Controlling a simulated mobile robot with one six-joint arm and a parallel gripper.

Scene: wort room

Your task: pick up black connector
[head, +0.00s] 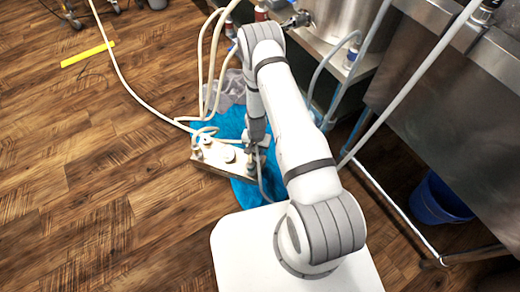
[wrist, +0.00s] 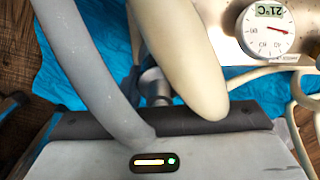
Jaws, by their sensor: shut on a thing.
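My gripper (head: 254,152) points down at the pale metal manifold block (head: 215,154) on the floor, over its right end. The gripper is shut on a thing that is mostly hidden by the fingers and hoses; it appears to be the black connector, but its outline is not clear. In the wrist view, a grey hose (wrist: 85,75) and a thick cream hose (wrist: 178,60) cross in front of the gripper body. A grey metal fitting (wrist: 153,85) shows between them. Whether the held thing touches the block cannot be told.
A round dial gauge (wrist: 268,30) sits on the block. A blue cloth (head: 232,122) lies under and behind it. Cream hoses (head: 130,85) loop to the left. A steel tank (head: 335,35) and blue bucket (head: 436,200) stand right.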

